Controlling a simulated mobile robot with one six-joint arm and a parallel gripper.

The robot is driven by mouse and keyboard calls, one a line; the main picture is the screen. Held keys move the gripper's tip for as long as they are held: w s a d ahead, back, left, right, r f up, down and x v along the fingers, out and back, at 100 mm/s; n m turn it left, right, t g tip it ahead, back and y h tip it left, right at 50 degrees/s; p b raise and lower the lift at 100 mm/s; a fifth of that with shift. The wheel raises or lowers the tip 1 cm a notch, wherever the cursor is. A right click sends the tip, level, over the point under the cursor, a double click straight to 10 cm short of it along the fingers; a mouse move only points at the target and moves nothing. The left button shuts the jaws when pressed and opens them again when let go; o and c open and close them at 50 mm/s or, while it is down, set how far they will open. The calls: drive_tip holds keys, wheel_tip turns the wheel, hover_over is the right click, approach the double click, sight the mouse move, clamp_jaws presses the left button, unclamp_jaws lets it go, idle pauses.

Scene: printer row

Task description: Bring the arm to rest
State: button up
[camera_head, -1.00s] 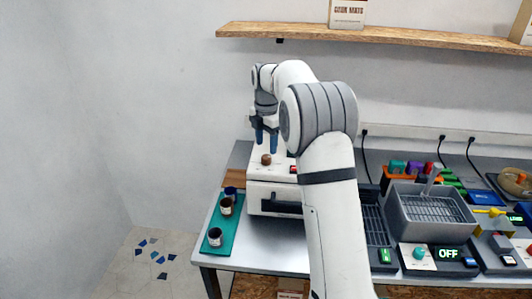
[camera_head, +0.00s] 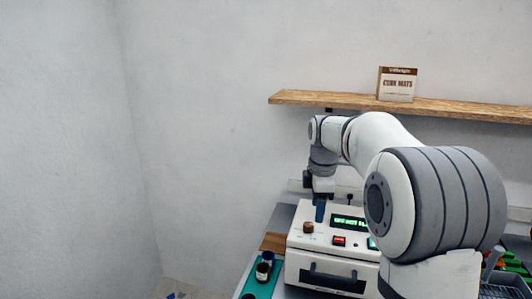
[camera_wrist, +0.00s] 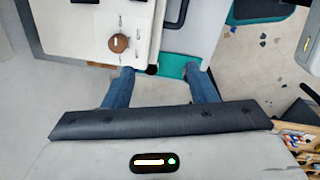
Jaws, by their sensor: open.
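My arm reaches over a white machine (camera_head: 300,240) in the head view, with its elbow large at the right. My gripper (camera_head: 319,211) hangs fingers down in front of the machine's lit panel; one blue finger shows clearly there. In the wrist view, the two blue fingers of my gripper (camera_wrist: 161,86) stand apart with nothing between them. The machine's brown knob (camera_wrist: 118,43) lies beyond the left finger. My gripper holds nothing, and my arm hides the machine's right part in the head view.
A teal mat (camera_head: 263,287) with dark jars (camera_head: 262,271) lies left of the machine. A wooden shelf (camera_head: 330,100) on the wall carries a box (camera_head: 397,84). Grey trays stand at the right, partly hidden by my arm. The wall at left is clear.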

drive_tip(key=s+m+t, duration=0.1)
drive_tip(key=s+m, duration=0.7)
drive_tip(key=s, duration=0.6)
drive_tip(key=shift+s+r, duration=0.25)
drive_tip(key=shift+s, duration=0.1)
drive_tip(key=s+f+m, duration=0.2)
drive_tip(key=s+m, duration=0.1)
drive_tip(key=s, duration=0.1)
drive_tip(key=s+f+m+t, duration=0.1)
drive_tip(key=s+f+m, duration=0.1)
drive_tip(key=s, duration=0.3)
drive_tip(key=s+f+m, duration=0.2)
drive_tip(key=s+m, duration=0.2)
drive_tip(key=s, duration=0.1)
drive_tip(key=shift+a, duration=0.1)
drive_tip(key=shift+c, duration=0.4)
drive_tip(key=shift+s+f, duration=0.15)
drive_tip(key=shift+s, duration=0.05)
drive_tip(key=shift+c, duration=1.3)
